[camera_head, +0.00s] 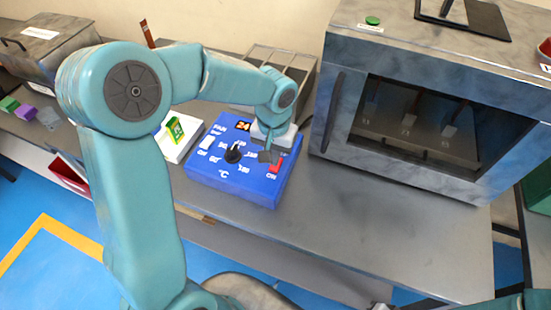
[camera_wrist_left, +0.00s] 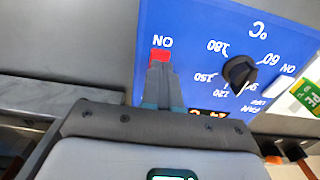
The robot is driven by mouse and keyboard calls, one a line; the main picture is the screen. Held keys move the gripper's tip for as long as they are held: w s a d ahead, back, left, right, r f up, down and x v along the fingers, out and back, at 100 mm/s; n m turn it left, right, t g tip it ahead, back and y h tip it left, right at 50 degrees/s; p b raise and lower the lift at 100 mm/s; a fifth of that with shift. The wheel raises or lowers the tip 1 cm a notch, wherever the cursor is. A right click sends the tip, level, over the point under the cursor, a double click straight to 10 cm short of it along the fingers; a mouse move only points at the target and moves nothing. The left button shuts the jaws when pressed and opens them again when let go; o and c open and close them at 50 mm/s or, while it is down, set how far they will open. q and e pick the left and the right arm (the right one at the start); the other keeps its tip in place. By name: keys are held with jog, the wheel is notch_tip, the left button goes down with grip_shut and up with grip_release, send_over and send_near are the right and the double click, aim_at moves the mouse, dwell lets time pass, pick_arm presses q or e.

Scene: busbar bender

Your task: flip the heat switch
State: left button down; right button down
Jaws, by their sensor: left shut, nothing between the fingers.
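The blue control box (camera_head: 232,185) sits on the grey bench, with a black dial, °C markings and a small display reading 24. A red switch (camera_head: 276,163) marked ON is at its right side in the head view; it also shows in the left wrist view (camera_wrist_left: 160,55). My left gripper (camera_head: 268,156) is shut and empty. Its fingertips (camera_wrist_left: 160,68) are right at the red switch and cover part of it; whether they touch it I cannot tell.
The black dial (camera_wrist_left: 239,71) and a white switch (camera_wrist_left: 278,86) marked ON are on the same panel. A white block with a green-yellow label (camera_head: 178,138) stands left of the box. An oven-like machine (camera_head: 345,100) stands to the right. Bare bench lies between.

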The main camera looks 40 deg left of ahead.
aim_at(274, 168)
pick_arm(q)
notch_tip(274, 168, up, 5)
jog(key=p, duration=0.2)
jog(key=shift+f+p, duration=0.2)
jog(key=shift+p, duration=0.2)
jog(key=shift+s, duration=0.1)
